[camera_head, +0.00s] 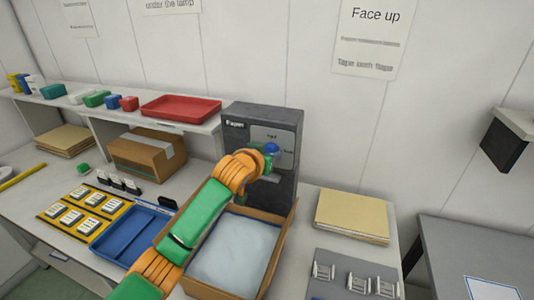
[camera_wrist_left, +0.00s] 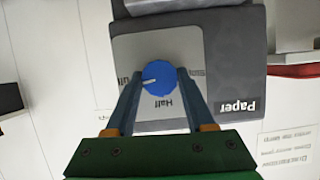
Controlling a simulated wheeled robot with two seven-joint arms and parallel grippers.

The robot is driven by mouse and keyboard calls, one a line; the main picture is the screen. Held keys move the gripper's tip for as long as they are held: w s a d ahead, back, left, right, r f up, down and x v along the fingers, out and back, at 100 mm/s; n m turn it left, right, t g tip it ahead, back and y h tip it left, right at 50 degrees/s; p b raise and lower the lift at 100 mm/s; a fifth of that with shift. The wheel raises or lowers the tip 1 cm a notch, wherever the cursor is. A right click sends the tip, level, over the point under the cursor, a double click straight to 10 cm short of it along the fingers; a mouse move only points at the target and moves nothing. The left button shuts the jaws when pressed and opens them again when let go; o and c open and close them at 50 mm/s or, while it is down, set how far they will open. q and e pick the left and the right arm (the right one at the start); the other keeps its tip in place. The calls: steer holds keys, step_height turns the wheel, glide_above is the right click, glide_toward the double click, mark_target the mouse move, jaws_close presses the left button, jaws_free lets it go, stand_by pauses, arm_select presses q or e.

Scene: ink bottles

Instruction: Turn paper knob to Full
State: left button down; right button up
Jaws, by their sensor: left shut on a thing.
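The grey paper dispenser (camera_head: 262,120) stands against the wall, and its blue knob (camera_head: 271,148) sits on a light dial plate. My left gripper (camera_head: 262,158) reaches it from the front. In the left wrist view, its two fingers are shut on the sides of the blue knob (camera_wrist_left: 158,78). That view is turned over, so "Paper" reads upside down. The knob's white mark points left and slightly down there, toward a partly hidden label at the plate's left edge. "Half" shows below the knob. My right gripper is not in view.
An open carton (camera_head: 283,240) of white filling stands below the dispenser. A blue tray (camera_head: 112,243), a yellow rack (camera_head: 60,208) of small blocks and a closed box (camera_head: 130,163) are to the left. Brown sheets (camera_head: 352,208) lie to the right.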

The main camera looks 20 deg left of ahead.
arm_select(q)
steer(key=shift+d+f+m+y, duration=0.1)
steer(key=shift+m+y, duration=0.2)
steer(key=shift+m, duration=0.3)
stand_by(0.3)
steer(key=shift+c, duration=1.3)
jaws_free()
steer(key=b+v, duration=0.2)
steer(key=v, duration=0.5)
steer(key=shift+b, duration=0.3)
